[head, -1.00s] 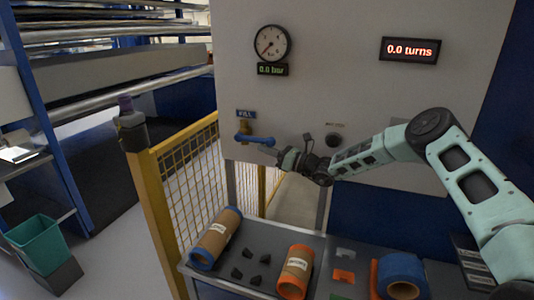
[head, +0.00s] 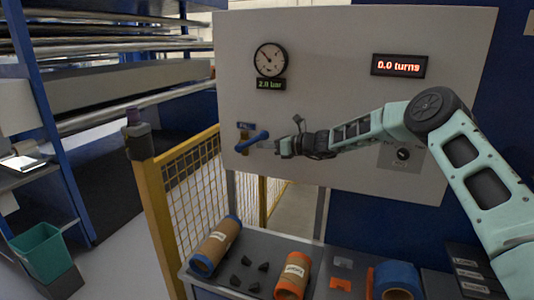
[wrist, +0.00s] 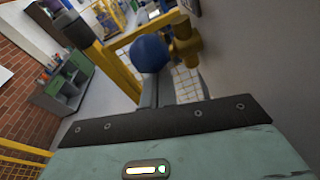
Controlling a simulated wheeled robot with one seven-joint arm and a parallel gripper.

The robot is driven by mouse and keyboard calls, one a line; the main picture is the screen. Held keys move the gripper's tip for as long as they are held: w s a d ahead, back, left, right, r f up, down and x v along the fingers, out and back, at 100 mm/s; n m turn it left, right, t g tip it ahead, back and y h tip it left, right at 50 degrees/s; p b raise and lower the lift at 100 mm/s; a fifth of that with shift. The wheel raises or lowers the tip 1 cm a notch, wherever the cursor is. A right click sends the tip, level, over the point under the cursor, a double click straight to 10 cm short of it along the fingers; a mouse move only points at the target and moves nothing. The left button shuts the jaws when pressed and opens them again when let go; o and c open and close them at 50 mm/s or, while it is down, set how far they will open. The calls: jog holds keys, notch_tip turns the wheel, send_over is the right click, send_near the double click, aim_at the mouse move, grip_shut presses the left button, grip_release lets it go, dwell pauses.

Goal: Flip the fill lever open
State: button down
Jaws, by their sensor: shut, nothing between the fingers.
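The fill lever (head: 254,140) is a blue handle on a brass valve under a small blue label, on the grey panel (head: 330,60). It slants up to the right. My gripper (head: 279,147) is just right of the lever, close to the panel; its fingers are shut and empty. I cannot tell whether it touches the lever. In the wrist view the lever's round blue end (wrist: 150,53) is ahead, beside the brass valve (wrist: 184,42).
A pressure gauge (head: 270,60) has a display reading 2.0 bar (head: 271,84). A turns display (head: 399,65) reads 0.0. A black knob (head: 403,154) is at the panel's right. Rollers (head: 216,245) lie on the bench below. A yellow mesh fence (head: 190,175) stands at left.

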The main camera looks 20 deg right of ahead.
aim_at(247, 142)
jog(key=shift+w+a+r, duration=0.1)
jog(key=shift+a+r, duration=0.1)
jog(key=shift+r, duration=0.3)
jog(key=shift+w+a+r, duration=0.1)
jog(key=shift+a+r, duration=0.05)
jog(key=shift+r, duration=0.35)
jog(key=r, duration=0.1)
jog(key=w+a+r, duration=0.1)
jog(key=a+r, duration=0.1)
jog(key=shift+w+r, duration=0.2)
jog(key=shift+w, duration=0.05)
jog(key=shift+w+a+r+p, duration=0.2)
jog(key=shift+w+a+r, duration=0.25)
jog(key=shift+a, duration=0.15)
jog(key=shift+w+a+r+p, duration=0.2)
jog(key=shift+w+a+r, duration=0.2)
jog(key=shift+a, duration=0.2)
jog(key=shift+w+a+r, duration=0.25)
jog(key=shift+a+r, duration=0.25)
jog(key=shift+r, duration=0.25)
jog(key=shift+a, duration=0.1)
jog(key=shift+s+d+f, duration=0.2)
jog(key=shift+d+f, duration=0.1)
jog(key=shift+d, duration=0.15)
jog(key=s+d+r+b, duration=0.3)
jog(key=s+d+r, duration=0.1)
jog(key=r, duration=0.4)
jog(key=shift+d+r, duration=0.2)
jog(key=shift+d, duration=0.1)
